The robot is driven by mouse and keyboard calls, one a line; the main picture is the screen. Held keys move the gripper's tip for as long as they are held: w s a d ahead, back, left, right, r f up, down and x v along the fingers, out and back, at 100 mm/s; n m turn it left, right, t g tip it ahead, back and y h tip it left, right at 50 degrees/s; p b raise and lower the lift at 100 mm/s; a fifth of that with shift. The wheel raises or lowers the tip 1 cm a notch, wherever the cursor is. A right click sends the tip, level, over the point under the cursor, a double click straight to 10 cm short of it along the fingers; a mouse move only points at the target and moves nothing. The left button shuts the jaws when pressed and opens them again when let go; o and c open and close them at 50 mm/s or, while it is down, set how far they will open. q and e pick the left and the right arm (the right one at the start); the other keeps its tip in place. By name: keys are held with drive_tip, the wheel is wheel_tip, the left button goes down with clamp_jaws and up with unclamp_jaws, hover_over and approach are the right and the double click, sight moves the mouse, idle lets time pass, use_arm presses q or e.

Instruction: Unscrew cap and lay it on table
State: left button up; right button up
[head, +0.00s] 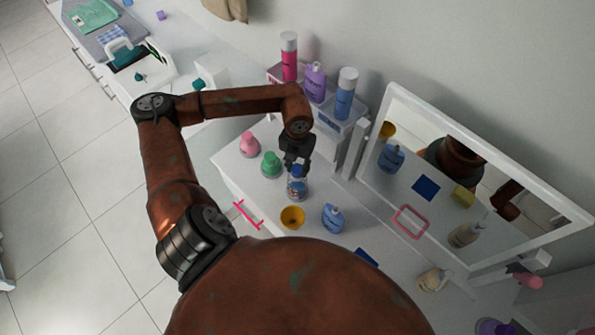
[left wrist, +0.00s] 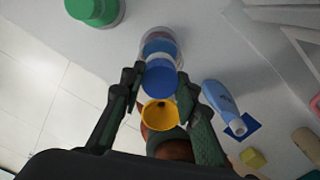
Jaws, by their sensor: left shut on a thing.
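A small clear bottle (head: 297,188) with a blue cap stands on the white table (head: 240,180). My left gripper (head: 297,163) points down from above at its top. In the left wrist view, the blue cap (left wrist: 161,78) lies between the two fingers of my left gripper (left wrist: 163,88), shut on it. The clear bottle (left wrist: 158,40) shows behind the cap. Whether the cap is loose on the neck cannot be told. My right gripper is not in view.
A yellow funnel-like cup (head: 292,217) and a blue bottle (head: 333,217) stand close in front. Green (head: 271,164) and pink (head: 249,144) bottles stand to the left. A mirror (head: 470,190) and a shelf with tall bottles (head: 345,95) are behind.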

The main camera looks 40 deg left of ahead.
use_arm(q)
drive_tip(key=shift+n, duration=0.4)
drive_tip(key=o, duration=1.3)
drive_tip(key=shift+c, duration=0.5)
drive_tip(key=m, duration=0.1)
drive_tip(key=m+b, duration=0.1)
drive_tip(key=shift+f+m, duration=0.2)
drive_tip(key=shift+m, duration=0.1)
drive_tip(key=m+b, duration=0.3)
drive_tip(key=m, duration=0.2)
drive_tip(key=m+b, duration=0.2)
drive_tip(key=m, duration=0.4)
drive_tip(key=m+b, duration=0.1)
drive_tip(key=m, duration=0.1)
drive_tip(key=shift+m, duration=0.3)
drive_tip(key=shift+r+m, duration=0.2)
drive_tip(key=shift+m, duration=0.3)
